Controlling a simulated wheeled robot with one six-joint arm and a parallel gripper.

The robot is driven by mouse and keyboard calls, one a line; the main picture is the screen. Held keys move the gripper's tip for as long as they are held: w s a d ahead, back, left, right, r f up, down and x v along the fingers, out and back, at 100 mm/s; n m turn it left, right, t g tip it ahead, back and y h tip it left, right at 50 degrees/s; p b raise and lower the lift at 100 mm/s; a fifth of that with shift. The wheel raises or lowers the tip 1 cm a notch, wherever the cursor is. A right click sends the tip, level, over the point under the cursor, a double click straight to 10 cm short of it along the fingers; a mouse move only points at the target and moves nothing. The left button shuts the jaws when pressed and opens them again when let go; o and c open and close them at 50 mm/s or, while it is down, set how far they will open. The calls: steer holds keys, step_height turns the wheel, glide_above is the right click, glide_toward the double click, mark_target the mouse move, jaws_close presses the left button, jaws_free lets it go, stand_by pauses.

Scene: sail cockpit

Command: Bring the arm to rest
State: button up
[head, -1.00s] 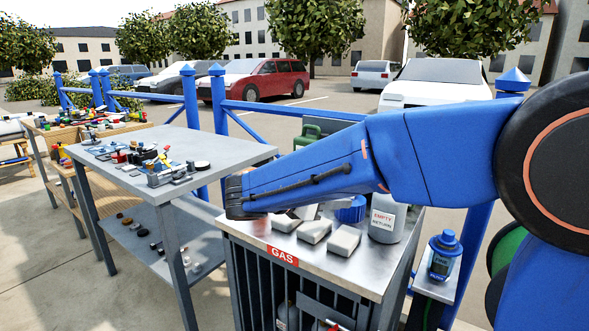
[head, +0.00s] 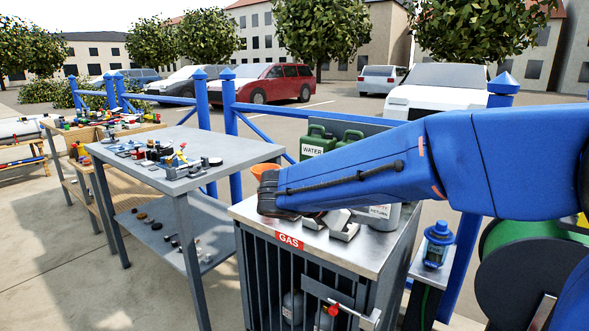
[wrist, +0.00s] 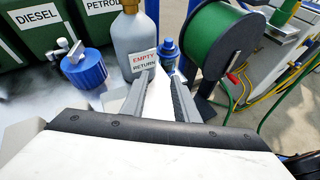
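My arm reaches in from the right in the head view, with its forearm over the grey-topped gas cabinet (head: 245,208). I see nothing clearly held. A grey gas bottle (wrist: 133,45) with an "EMPTY RETURN" label stands just beyond the fingertips. It shows partly behind the forearm in the head view (head: 384,216).
A blue-capped bottle (head: 437,245) stands on a side shelf, beside a green hose reel (wrist: 210,42). A blue regulator-like part (wrist: 84,68) and green canisters (head: 317,143) are behind the arm. A metal table (head: 232,149) stands left.

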steer(key=s+d+f+m+g+y, duration=0.45)
steer(key=s+d+m, duration=0.35)
steer(key=s+d, duration=0.4)
steer(key=s+f+m+t+y, duration=0.1)
steer(key=s+f+m+y, duration=0.2)
steer(key=s+m, duration=0.4)
steer(key=s+f+m+t+y, duration=0.2)
steer(key=s+f+m+y, duration=0.2)
steer(key=s+m, duration=0.3)
steer(key=shift+s+a+f, duration=0.15)
steer(key=shift+s, duration=0.25)
